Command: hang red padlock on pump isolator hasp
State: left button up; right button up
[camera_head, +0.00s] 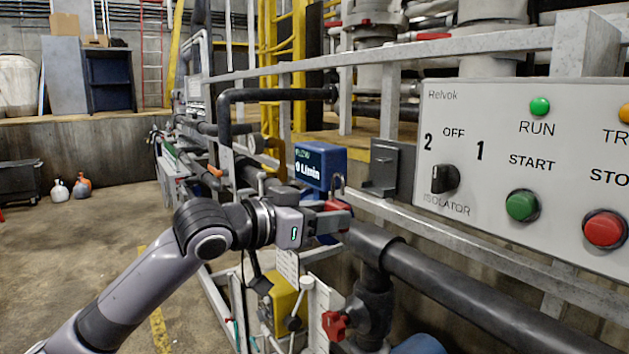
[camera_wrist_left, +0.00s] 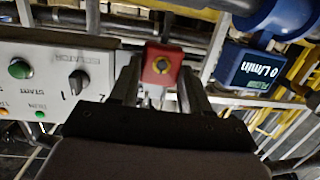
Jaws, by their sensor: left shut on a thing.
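My left gripper (camera_head: 334,220) is shut on the red padlock (camera_head: 336,205) and holds it in the air, its grey shackle pointing up. In the left wrist view, the padlock (camera_wrist_left: 161,64) sits between the two fingers of the gripper (camera_wrist_left: 160,85). A grey metal bracket (camera_head: 384,166) stands left of the isolator panel, just right of and a little above the padlock; it may be the hasp, but I cannot tell. A visible gap in the head picture separates shackle and bracket. The isolator panel (camera_head: 520,150) carries a black rotary knob (camera_head: 445,179). My right gripper is out of view.
A blue flow meter (camera_head: 320,165) is close behind the padlock. A galvanised rail (camera_head: 480,242) and a thick black pipe (camera_head: 470,290) run below the panel. A red-handled valve (camera_head: 336,324) and a yellow box (camera_head: 287,305) are lower down. Open floor lies left.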

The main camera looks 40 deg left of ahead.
aim_at(340, 176)
pick_arm(q)
notch_tip(340, 176, up, 6)
jog(key=s+m+h, duration=0.1)
jog(key=s, duration=0.1)
jog(key=shift+a+g+h, duration=0.15)
jog(key=shift+g+h, duration=0.15)
jog(key=shift+s, duration=0.1)
jog(key=shift+r+x, duration=0.2)
jog(key=shift+x, duration=1.25)
jog(key=shift+r+x, duration=0.2)
jog(key=shift+x, duration=1.2)
jog(key=shift+r+x, duration=0.15)
jog(key=shift+x, duration=0.9)
jog(key=shift+r+x, duration=0.15)
jog(key=shift+x, duration=0.95)
jog(key=shift+f, duration=0.2)
jog(key=o, duration=1)
jog(key=shift+c, duration=0.3)
jog(key=shift+s+a, duration=0.1)
